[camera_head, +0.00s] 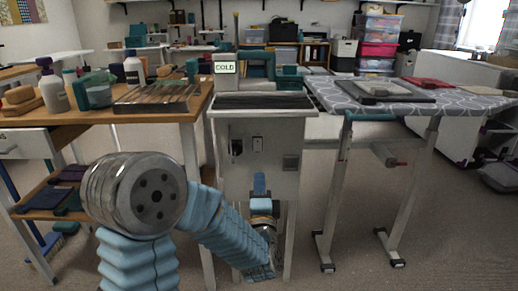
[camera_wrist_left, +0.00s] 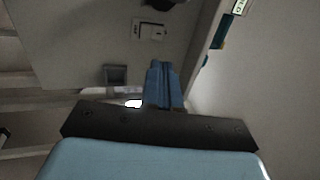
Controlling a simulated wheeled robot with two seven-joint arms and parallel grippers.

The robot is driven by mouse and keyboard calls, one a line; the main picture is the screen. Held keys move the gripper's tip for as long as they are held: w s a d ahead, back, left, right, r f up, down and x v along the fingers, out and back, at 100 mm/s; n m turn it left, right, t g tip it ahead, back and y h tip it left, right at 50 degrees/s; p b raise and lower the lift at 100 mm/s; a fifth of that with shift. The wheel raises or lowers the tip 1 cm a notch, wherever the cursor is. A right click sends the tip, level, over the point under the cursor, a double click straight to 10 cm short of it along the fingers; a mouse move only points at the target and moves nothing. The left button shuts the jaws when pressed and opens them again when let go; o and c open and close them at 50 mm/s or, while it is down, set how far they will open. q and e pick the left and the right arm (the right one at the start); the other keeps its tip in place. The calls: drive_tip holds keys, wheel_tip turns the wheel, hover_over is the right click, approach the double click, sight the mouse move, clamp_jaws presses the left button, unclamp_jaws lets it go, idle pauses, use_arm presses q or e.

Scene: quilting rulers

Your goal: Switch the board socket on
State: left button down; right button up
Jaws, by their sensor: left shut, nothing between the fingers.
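The white board (camera_head: 277,128) is the front panel of the narrow stand in the middle. A small socket plate (camera_head: 257,143) is set in it; a pale plate with dark marks also shows on the panel in the left wrist view (camera_wrist_left: 151,31). The plate is too small to tell how its switch stands. My left gripper (camera_head: 259,184) is low in front of the board, below the plate, its blue fingers together and empty. In the left wrist view the fingers (camera_wrist_left: 164,74) point towards the panel, apart from the plate. My right gripper is not in view.
A dark fitting (camera_head: 236,147) sits left of the plate and a grey box (camera_head: 290,162) sits lower right on the board. A COLD sign (camera_head: 226,68) stands on top. A wooden table (camera_head: 110,118) is at left, an ironing board (camera_head: 440,104) at right.

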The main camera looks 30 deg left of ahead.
sight(258, 141)
use_arm(q)
drive_tip(key=p+x, duration=0.1)
drive_tip(key=x, duration=1.1)
drive_tip(key=shift+w+a+r, duration=0.1)
drive_tip(key=shift+w+a, duration=0.1)
drive_tip(key=shift+w, duration=0.15)
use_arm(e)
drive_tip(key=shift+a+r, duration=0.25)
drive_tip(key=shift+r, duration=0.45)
use_arm(q)
drive_tip(key=shift+p, duration=0.3)
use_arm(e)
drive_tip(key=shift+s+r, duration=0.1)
use_arm(q)
drive_tip(key=shift+w+r+p, duration=0.1)
drive_tip(key=shift+r+p, duration=0.25)
drive_tip(key=shift+p, duration=0.2)
drive_tip(key=shift+a+f, duration=0.1)
drive_tip(key=shift+f, duration=0.15)
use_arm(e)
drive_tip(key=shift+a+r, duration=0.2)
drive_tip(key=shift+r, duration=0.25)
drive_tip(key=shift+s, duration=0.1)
